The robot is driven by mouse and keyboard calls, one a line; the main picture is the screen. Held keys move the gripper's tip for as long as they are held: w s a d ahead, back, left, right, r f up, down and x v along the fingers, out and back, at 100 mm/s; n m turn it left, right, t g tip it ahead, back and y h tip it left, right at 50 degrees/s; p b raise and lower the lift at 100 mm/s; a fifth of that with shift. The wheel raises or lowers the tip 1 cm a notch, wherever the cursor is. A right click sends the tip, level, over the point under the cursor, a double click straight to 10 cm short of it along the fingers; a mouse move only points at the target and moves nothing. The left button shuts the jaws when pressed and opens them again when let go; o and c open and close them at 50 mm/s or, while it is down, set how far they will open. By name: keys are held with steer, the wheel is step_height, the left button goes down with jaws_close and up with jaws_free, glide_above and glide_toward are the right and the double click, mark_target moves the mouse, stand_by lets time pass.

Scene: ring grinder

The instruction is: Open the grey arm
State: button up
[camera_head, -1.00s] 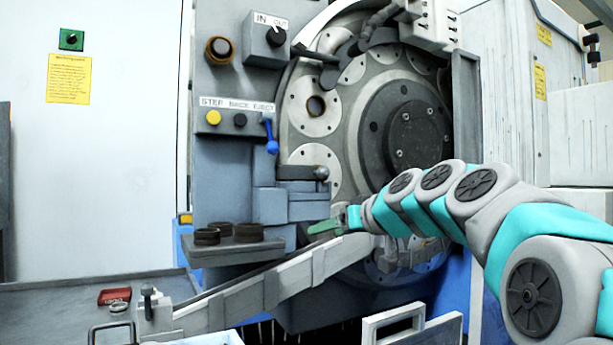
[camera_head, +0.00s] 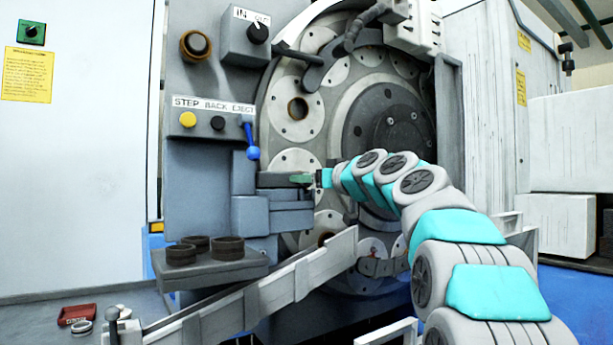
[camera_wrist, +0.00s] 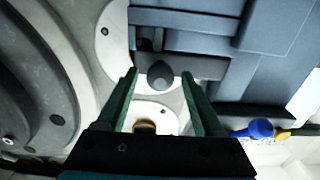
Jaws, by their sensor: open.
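The grey arm (camera_head: 277,180) is a flat grey bar on the front of the machine, above stepped grey blocks. It runs to the right and ends in a round grey knob, which my gripper hides in the head view. In the wrist view the knob (camera_wrist: 160,76) shows between my two green fingertips, with the grey bar (camera_wrist: 207,67) just beyond it. My gripper (camera_head: 301,179) is at the bar's right end, open, with its fingers on either side of the knob. I cannot tell whether either finger touches it.
A blue-tipped lever (camera_head: 252,153) stands just above and left of the grey arm. The large round grinder plate (camera_head: 297,106) is behind it. A shelf (camera_head: 212,268) with several dark rings is at lower left. A sloping grey chute (camera_head: 265,297) passes below.

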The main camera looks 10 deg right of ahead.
steer(key=shift+w+a, duration=0.3)
steer(key=shift+w, duration=0.35)
jaws_close()
stand_by(1.0)
